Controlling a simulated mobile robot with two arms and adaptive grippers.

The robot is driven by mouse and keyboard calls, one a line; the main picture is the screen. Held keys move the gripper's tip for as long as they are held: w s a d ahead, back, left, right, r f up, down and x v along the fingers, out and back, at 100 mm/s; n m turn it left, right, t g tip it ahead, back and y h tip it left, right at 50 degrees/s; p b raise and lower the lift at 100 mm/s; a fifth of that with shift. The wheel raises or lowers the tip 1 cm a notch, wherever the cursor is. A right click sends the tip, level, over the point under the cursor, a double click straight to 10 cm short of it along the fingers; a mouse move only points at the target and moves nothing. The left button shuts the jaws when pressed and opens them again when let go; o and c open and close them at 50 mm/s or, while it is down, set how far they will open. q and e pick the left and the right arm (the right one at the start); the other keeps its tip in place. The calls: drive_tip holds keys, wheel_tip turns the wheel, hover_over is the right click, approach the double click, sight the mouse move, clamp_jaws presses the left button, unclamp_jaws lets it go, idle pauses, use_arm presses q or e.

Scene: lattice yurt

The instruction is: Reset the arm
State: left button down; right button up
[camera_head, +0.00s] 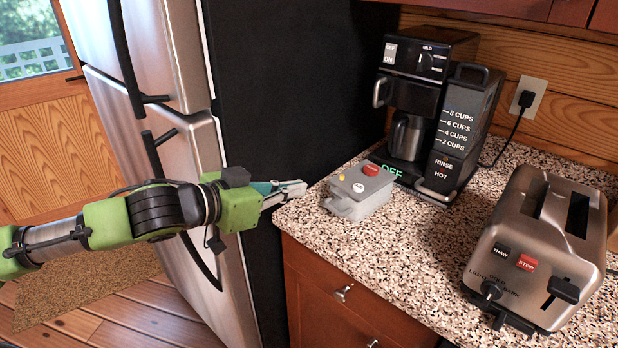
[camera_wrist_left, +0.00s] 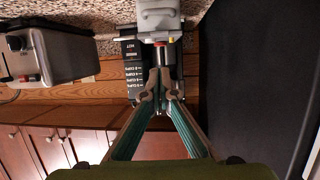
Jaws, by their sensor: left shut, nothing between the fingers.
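My left arm comes in from the left in the head view. My left gripper (camera_head: 296,189) has its fingers together with nothing between them. It is just off the counter's left edge, beside a grey control box (camera_head: 360,190) with a red button and a yellow light, and appears apart from it. In the left wrist view, the teal-lined fingers (camera_wrist_left: 161,92) meet at their tips, below the grey box (camera_wrist_left: 158,18) in the picture. My right gripper is in neither view.
The speckled counter (camera_head: 420,250) holds a coffee maker (camera_head: 422,75) at the back and a steel toaster (camera_head: 530,245) at the right. The fridge (camera_head: 155,130) stands close behind my left arm. A drawer front (camera_head: 325,300) lies below the counter edge.

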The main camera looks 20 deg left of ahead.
use_arm(q)
drive_tip(key=shift+s+d+f, duration=0.1)
drive_tip(key=s+d+f+g+y, duration=0.1)
drive_tip(key=s+f, duration=0.2)
drive_tip(key=f, duration=0.3)
drive_tip(key=s+d+f+n+g+y, duration=0.1)
drive_tip(key=s+f, duration=0.1)
drive_tip(key=f, duration=0.5)
drive_tip(key=s+d+f+g+y, duration=0.1)
drive_tip(key=s+f, duration=0.2)
drive_tip(key=f, duration=0.3)
drive_tip(key=s+f+n+g+y, duration=0.1)
drive_tip(key=s+f+g+y, duration=0.15)
drive_tip(key=s+f, duration=0.6)
drive_tip(key=s+f+n+g+y, duration=0.1)
drive_tip(key=s+f+g, duration=0.35)
drive_tip(key=s, duration=0.65)
wheel_tip(320, 180, down, 27)
drive_tip(key=s, duration=0.1)
drive_tip(key=s+a+f+g, duration=0.1)
drive_tip(key=s+a+f, duration=0.2)
drive_tip(key=s+f, duration=1.2)
drive_tip(key=shift+s+a+f+g, duration=0.15)
drive_tip(key=shift+s+f+g, duration=0.25)
drive_tip(key=shift+s, duration=0.6)
